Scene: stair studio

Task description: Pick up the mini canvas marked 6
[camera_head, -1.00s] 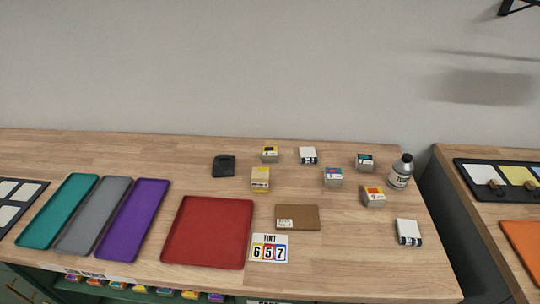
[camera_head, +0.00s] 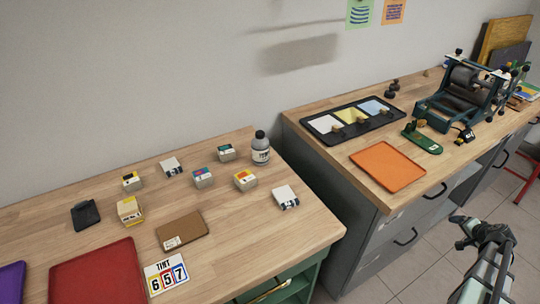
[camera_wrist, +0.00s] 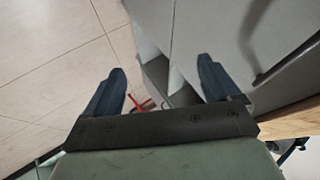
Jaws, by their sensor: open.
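Several small pale blocks, which look like mini canvases, stand on the left wooden table in the head view. They include a yellow-marked one (camera_head: 132,181), a yellow one in front (camera_head: 130,210), a blue-and-red one (camera_head: 202,177), a teal one (camera_head: 227,152), an orange-and-yellow one (camera_head: 245,180), and two white ones with dark edges, at the back (camera_head: 171,166) and at right (camera_head: 285,197). Their marks are too small to read, so I cannot tell which bears a 6. My gripper (camera_wrist: 161,75) is open and empty in the wrist view, over the floor beside grey cabinets, away from the blocks.
A card reading TINT 6 5 7 (camera_head: 166,275), a brown board (camera_head: 182,228), a red tray (camera_head: 98,275), a black item (camera_head: 85,213) and a bottle (camera_head: 261,150) share the table. The right bench holds a black tray (camera_head: 340,140), an orange tray (camera_head: 387,166) and a press (camera_head: 462,95). A gap separates the tables.

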